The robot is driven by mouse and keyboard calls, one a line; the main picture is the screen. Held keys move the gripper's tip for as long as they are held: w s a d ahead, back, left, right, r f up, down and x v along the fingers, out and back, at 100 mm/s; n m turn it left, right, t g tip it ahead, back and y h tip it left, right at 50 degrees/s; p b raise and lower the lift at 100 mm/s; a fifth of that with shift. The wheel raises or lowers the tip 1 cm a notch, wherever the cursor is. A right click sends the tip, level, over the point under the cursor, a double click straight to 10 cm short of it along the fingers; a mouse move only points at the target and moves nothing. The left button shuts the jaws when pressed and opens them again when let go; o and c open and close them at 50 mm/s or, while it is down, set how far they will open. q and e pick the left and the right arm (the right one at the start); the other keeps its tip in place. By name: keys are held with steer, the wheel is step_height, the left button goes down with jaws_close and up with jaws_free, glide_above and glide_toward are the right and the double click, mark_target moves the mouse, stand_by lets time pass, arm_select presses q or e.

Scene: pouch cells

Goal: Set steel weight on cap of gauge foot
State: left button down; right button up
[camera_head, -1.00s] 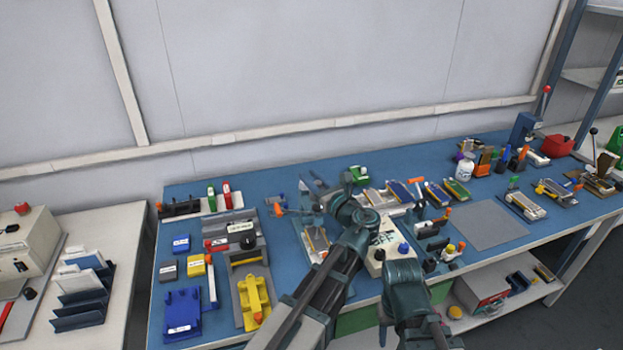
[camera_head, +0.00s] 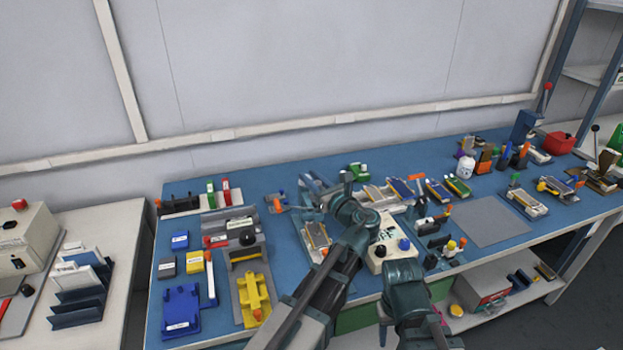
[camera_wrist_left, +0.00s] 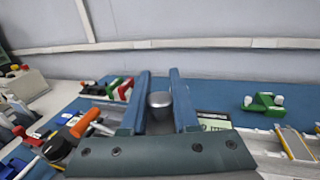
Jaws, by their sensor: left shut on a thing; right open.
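My left gripper (camera_wrist_left: 160,78) is shut on a small silver-grey cylinder, the steel weight (camera_wrist_left: 160,100), which shows between its two blue fingers in the left wrist view. In the head view my left gripper (camera_head: 305,195) is above the middle-left of the blue bench; the weight is too small to make out there. A grey fixture with a pale display (camera_head: 240,224) and a black knob (camera_head: 247,238) stands left of it. I cannot tell for certain which thing is the gauge foot or its cap. My right arm comes in at bottom centre, its fingers not visible.
A white box with a blue knob (camera_head: 404,244) stands right of my left arm. A yellow fixture (camera_head: 254,298) and blue tray (camera_head: 181,308) lie at the front left. A green holder (camera_head: 358,171) is behind. A bare grey mat (camera_head: 487,221) lies to the right.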

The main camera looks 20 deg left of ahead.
arm_select(q)
steer(key=shift+f+b, duration=0.75)
arm_select(e)
steer(key=shift+f, duration=0.75)
arm_select(q)
steer(key=c, duration=0.6)
jaws_free()
arm_select(e)
steer(key=shift+r, duration=0.1)
